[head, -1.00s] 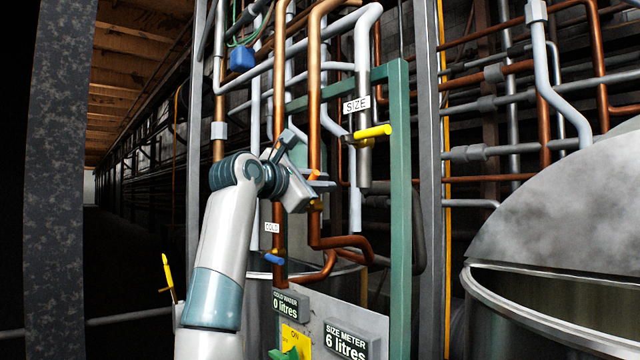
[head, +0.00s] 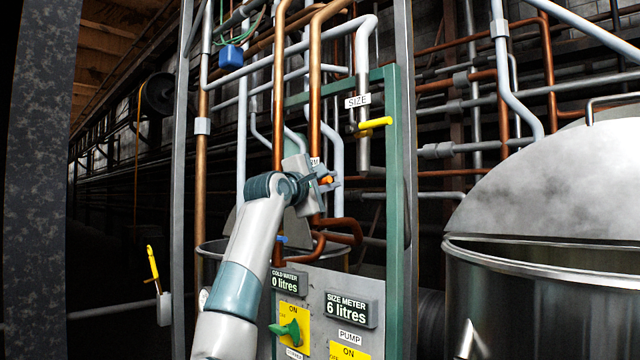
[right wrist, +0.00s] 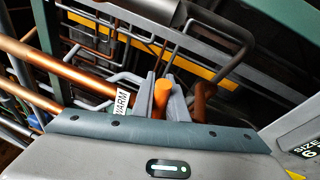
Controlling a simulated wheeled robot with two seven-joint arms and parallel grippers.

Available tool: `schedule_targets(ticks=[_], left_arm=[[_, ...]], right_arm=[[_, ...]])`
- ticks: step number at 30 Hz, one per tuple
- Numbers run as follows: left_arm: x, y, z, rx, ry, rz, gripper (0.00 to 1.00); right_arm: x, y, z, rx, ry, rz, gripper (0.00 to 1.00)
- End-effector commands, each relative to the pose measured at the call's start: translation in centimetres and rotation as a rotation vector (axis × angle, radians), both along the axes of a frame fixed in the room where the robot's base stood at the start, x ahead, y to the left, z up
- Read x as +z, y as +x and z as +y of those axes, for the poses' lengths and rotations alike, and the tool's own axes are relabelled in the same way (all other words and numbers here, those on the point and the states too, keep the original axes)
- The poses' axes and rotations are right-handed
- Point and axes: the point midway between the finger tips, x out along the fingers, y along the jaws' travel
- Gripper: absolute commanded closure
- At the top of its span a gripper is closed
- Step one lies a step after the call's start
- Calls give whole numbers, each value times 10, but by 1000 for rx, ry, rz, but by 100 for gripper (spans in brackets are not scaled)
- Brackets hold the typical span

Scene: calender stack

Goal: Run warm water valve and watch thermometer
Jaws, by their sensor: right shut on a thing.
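The warm water valve has an orange handle (head: 327,180) on a copper pipe. My right gripper (head: 330,183) is shut on this handle. In the right wrist view the orange handle (right wrist: 161,95) stands between the two grey fingers of my right gripper (right wrist: 163,88), beside a tag reading WARM (right wrist: 121,102). In the head view that tag is mostly hidden behind my gripper. I cannot make out a thermometer for certain; a small round white dial (head: 203,298) shows partly behind my arm. My left gripper is not in view.
A yellow valve handle (head: 375,123) sits by the SIZE label (head: 357,101). Below, a grey panel has a cold water display (head: 289,283) at 0 litres, a size meter (head: 346,310) at 6 litres and a green switch (head: 288,330). A large metal vat (head: 540,275) stands right.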

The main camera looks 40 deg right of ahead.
Motion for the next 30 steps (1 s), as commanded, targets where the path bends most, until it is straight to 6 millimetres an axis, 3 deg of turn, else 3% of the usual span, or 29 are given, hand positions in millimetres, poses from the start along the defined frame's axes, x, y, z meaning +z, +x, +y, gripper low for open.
schedule_targets(ticks=[8,26,27,30], left_arm=[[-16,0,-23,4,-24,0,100],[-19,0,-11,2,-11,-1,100],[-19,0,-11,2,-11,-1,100],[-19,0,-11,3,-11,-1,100]], right_arm=[[-14,-2,0,1,11,-149,100],[-17,-2,0,1,19,-207,100],[-17,-2,0,1,20,-207,82],[-17,-2,0,1,19,-206,79]])
